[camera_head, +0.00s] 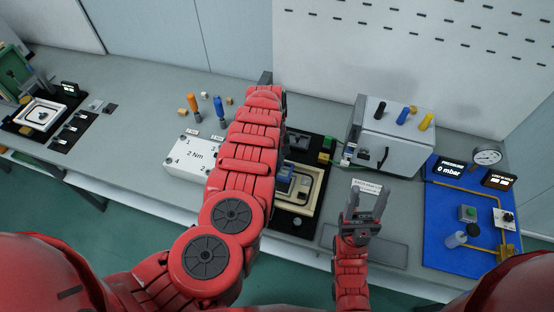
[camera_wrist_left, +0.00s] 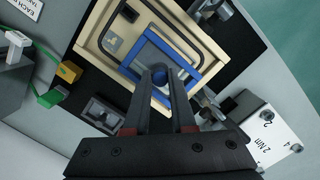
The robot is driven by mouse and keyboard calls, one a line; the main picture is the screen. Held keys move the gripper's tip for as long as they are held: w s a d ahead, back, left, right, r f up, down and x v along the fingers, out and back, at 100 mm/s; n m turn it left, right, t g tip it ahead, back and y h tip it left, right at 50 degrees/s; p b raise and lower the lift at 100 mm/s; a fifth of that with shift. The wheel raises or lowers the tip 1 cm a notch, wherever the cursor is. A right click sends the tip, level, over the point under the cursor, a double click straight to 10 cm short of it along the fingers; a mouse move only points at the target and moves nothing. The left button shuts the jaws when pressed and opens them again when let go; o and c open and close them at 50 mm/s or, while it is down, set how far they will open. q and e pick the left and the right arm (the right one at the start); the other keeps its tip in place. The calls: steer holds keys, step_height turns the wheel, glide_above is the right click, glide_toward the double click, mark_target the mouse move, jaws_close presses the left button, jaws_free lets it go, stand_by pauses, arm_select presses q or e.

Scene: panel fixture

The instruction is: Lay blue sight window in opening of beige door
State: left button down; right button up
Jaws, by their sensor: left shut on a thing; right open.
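The blue sight window (camera_wrist_left: 198,72) is a square blue frame with a clear pane and a round blue knob in the left wrist view. My left gripper (camera_wrist_left: 171,80) is shut on its knob. The beige door (camera_wrist_left: 92,47) with a dark seal line lies flat beneath. The window overlaps one end of the door; whether it touches the door or hangs above it I cannot tell. In the head view the door (camera_head: 317,188) and window (camera_head: 284,186) are partly hidden by my left arm. My right gripper (camera_head: 367,200) is open and empty, right of the door.
A white 2 Nm block (camera_head: 185,154) stands left of my left arm, with orange and blue drivers behind. A grey box (camera_head: 392,140) stands behind my right gripper. A blue panel (camera_head: 445,220) with gauge lies at right. Dark clamps flank the door.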

arm_select(q)
steer(key=shift+w, duration=0.1)
steer(key=shift+f+b, duration=0.45)
steer(key=shift+f, duration=0.05)
step_height(320, 180, down, 5)
steer(key=b, duration=0.4)
steer(key=shift+f+b, duration=0.95)
steer(key=shift+f, duration=0.1)
stand_by(1.4)
steer(key=c, duration=0.7)
jaws_free()
steer(key=shift+o, duration=0.2)
